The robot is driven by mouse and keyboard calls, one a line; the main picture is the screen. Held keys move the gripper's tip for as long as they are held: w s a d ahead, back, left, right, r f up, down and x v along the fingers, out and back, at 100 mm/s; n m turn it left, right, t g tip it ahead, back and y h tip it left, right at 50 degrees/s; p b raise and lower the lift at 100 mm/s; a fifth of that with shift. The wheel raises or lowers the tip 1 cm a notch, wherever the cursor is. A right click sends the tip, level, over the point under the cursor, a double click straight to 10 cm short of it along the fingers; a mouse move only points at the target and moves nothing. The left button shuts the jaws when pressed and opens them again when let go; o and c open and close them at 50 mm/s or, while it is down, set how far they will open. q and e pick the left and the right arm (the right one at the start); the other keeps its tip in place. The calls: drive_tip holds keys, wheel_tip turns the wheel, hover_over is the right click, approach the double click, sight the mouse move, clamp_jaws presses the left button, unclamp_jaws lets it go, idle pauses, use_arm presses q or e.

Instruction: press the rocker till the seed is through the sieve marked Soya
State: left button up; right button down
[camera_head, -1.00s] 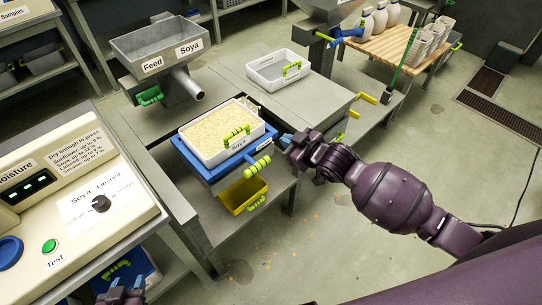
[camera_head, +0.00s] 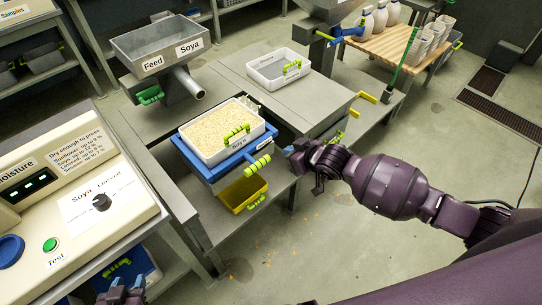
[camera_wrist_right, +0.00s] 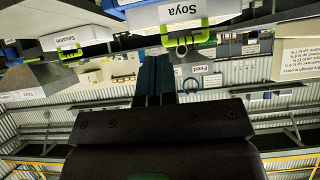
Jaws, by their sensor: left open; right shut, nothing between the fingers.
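The sieve marked Soya (camera_head: 207,152) is a white tray with a green handle, filled with pale seed (camera_head: 222,126). It sits on a blue frame (camera_head: 218,169) with a green grip at the front. A yellow bin (camera_head: 238,194) stands below. In the right wrist view a Soya label (camera_wrist_right: 179,11) shows at the top, above a green handle. My right gripper (camera_head: 290,150) is shut and empty, just right of the blue frame, apart from the tray; its blue fingers show in the wrist view (camera_wrist_right: 154,75). My left gripper (camera_head: 122,290) is open at the bottom left.
A grey feed hopper (camera_head: 158,47) labelled Feed and Soya stands behind the sieve. An empty-looking white tray (camera_head: 259,73) stands on the bench behind right. The moisture tester (camera_head: 70,200) fills the left. The floor to the right is mostly clear.

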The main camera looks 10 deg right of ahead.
drive_tip(key=b, duration=0.2)
hover_over(271, 156)
drive_tip(key=s, duration=0.3)
wheel_tip(271, 156, down, 5)
drive_tip(key=f, duration=0.2)
drive_tip(key=w+f, duration=0.1)
drive_tip(key=f, duration=0.1)
drive_tip(key=shift+a+b, duration=0.25)
drive_tip(key=shift+b, duration=0.05)
use_arm(q)
wheel_tip(271, 156, down, 4)
drive_tip(key=shift+s+r, duration=0.1)
drive_tip(key=shift+r, duration=0.15)
drive_tip(key=shift+s+f, duration=0.1)
